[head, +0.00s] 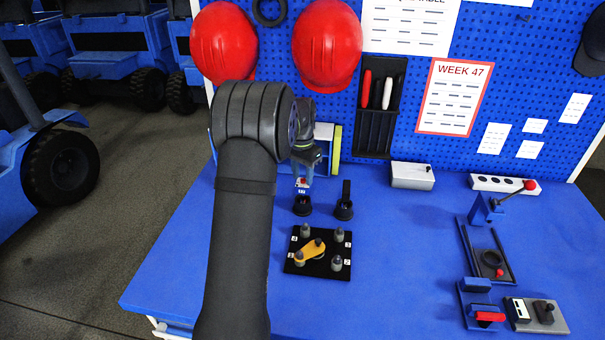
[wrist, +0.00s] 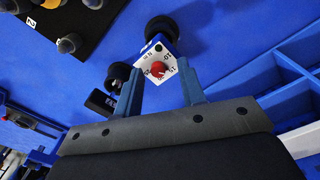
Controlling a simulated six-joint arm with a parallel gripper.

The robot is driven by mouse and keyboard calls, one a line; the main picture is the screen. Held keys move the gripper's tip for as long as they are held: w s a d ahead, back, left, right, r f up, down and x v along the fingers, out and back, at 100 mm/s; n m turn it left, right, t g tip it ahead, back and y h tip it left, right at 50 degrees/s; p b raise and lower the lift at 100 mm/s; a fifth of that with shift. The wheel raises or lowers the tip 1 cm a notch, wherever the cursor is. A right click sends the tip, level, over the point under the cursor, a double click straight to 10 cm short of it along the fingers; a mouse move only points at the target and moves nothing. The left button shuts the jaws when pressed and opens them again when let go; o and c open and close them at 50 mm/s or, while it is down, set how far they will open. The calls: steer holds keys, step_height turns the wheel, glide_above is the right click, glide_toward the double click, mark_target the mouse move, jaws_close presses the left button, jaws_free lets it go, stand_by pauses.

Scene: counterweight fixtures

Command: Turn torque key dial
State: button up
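The torque key dial (wrist: 158,70) has a white face with numbers and a red knob. In the wrist view it lies between and just beyond my fingertips. In the head view a small white and red patch of it (head: 302,184) shows under my gripper, above a black round holder (head: 302,207). My gripper (wrist: 160,65) points down, its two blue fingers spread wider than the red knob, one on each side. I see no contact with the knob. In the head view my gripper (head: 302,175) is small and partly hidden behind my arm.
A second black holder (head: 344,211) with a tall black piece stands close on the right. Fixtures with red-tipped levers stand at the right. The blue table is clear between.

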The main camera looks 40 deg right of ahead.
mark_target(301, 179)
steer(key=shift+r, duration=0.1)
step_height(301, 179, up, 17)
steer(key=shift+w, duration=0.2)
steer(key=shift+a+r, duration=0.1)
stand_by(0.5)
steer(key=f, duration=1.7)
steer(key=shift+s+f, duration=0.2)
steer(key=shift+f, duration=0.05)
steer(key=shift+r, duration=0.1)
